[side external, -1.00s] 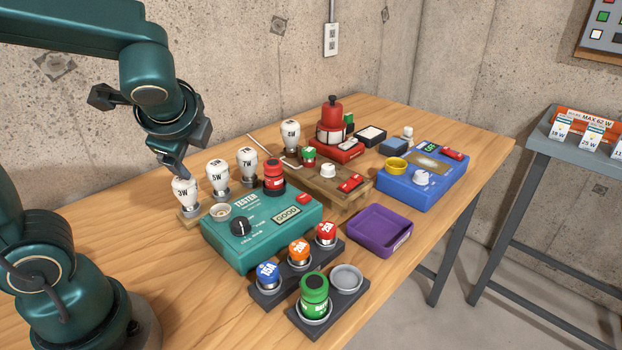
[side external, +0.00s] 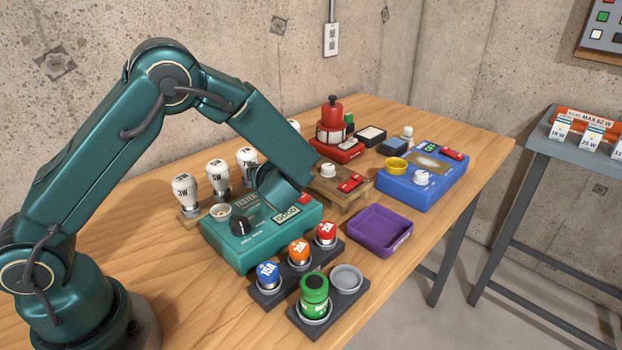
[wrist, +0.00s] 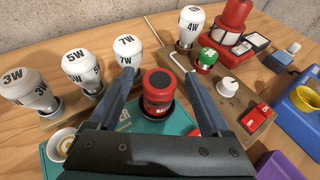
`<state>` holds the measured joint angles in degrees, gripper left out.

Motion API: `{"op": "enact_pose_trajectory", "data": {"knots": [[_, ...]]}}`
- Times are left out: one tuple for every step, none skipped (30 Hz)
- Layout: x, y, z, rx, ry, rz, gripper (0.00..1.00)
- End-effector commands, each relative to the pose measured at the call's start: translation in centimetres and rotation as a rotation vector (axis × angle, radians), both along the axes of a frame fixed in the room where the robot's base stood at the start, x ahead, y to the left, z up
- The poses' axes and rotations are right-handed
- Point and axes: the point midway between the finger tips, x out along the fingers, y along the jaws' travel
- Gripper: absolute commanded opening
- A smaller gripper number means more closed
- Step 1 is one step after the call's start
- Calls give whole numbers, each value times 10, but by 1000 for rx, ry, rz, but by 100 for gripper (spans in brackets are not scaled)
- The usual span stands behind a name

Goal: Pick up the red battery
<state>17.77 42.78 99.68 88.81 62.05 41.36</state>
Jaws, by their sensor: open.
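The red battery (wrist: 158,92) stands upright in the teal tester (wrist: 130,112), with a dark round top. In the wrist view my gripper (wrist: 161,76) is open, with one finger on each side of the battery and visible gaps between. In the side view my arm's end covers the battery and hides the fingers. The tester (side external: 240,245) shows there with its dark knob and GOOD label.
White bulbs (side external: 185,192) stand in a row behind the tester. Fuses (side external: 299,252) and a green battery (side external: 314,293) sit in dark holders in front. A purple tray (side external: 380,229), a wooden stand (side external: 335,192) and a blue device (side external: 430,180) lie to the right.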

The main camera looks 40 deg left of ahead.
Motion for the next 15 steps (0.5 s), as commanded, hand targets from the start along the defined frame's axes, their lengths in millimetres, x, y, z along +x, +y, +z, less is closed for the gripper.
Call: {"op": "enact_pose_trajectory", "data": {"knots": [[3, 7, -3, 1, 1, 5, 82], [5, 9, -5, -1, 1, 5, 82], [8, 13, -7, -2, 1, 5, 82], [10, 16, -8, 0, 1, 4, 82], [11, 18, -9, -1, 0, 4, 82], [13, 20, -10, -2, 1, 5, 82], [14, 22, -11, -2, 1, 4, 82], [15, 23, -11, -2, 1, 4, 82], [16, 24, -12, -2, 1, 2, 82], [16, 24, -12, -2, 1, 2, 82], [16, 25, -12, -2, 1, 1, 82], [16, 25, -12, -2, 1, 1, 82], [16, 25, -12, -2, 1, 1, 82], [16, 25, -12, -2, 1, 1, 82], [16, 25, -12, -2, 1, 1, 82]]}}
